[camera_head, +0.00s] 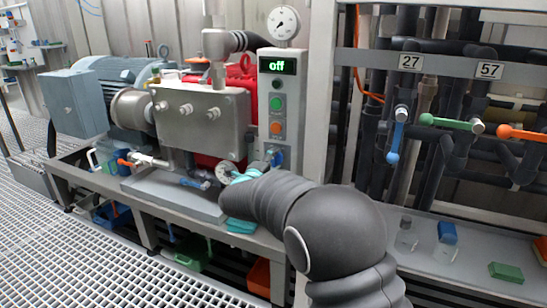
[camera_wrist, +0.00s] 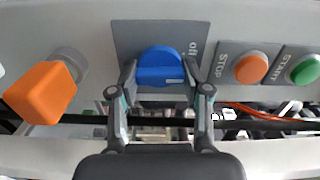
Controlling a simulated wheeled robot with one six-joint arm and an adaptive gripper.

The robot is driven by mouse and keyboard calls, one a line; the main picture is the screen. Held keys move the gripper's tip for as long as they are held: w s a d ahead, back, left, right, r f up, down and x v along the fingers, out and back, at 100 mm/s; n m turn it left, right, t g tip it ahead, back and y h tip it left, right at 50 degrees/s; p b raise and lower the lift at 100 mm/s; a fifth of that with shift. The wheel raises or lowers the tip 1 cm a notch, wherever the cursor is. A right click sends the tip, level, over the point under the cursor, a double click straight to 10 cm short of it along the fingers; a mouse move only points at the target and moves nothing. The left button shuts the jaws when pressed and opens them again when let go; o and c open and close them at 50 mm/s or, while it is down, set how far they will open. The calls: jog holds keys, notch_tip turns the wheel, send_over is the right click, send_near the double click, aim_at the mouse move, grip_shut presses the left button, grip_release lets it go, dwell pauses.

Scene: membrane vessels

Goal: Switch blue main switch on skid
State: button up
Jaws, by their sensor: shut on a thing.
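The blue main switch (camera_wrist: 160,68) sits on a grey plate marked "off" in the wrist view. In the head view the blue switch (camera_head: 277,157) shows low on the grey control panel (camera_head: 294,91), partly hidden by my arm. My gripper (camera_wrist: 160,75) is shut on the blue switch, one finger on each side of its knob. The white mark on the knob lies across the picture in the wrist view.
Beside the switch are an orange stop button (camera_wrist: 251,68) and a green start button (camera_wrist: 305,70). An orange handle (camera_wrist: 40,92) stands out on the other side. In the head view, a blue valve lever (camera_head: 396,137) hangs at right, above glass bottles (camera_head: 406,235) on a ledge.

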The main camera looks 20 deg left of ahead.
jog(key=n+p, duration=0.3)
jog(key=n, duration=0.2)
jog(key=shift+n, duration=0.3)
dwell(0.4)
jog(key=o, duration=1.2)
jog(key=shift+c, duration=0.2)
jog(key=shift+s, duration=0.1)
jog(key=s+a, duration=0.1)
jog(key=s, duration=1)
jog(key=shift+s, duration=0.4)
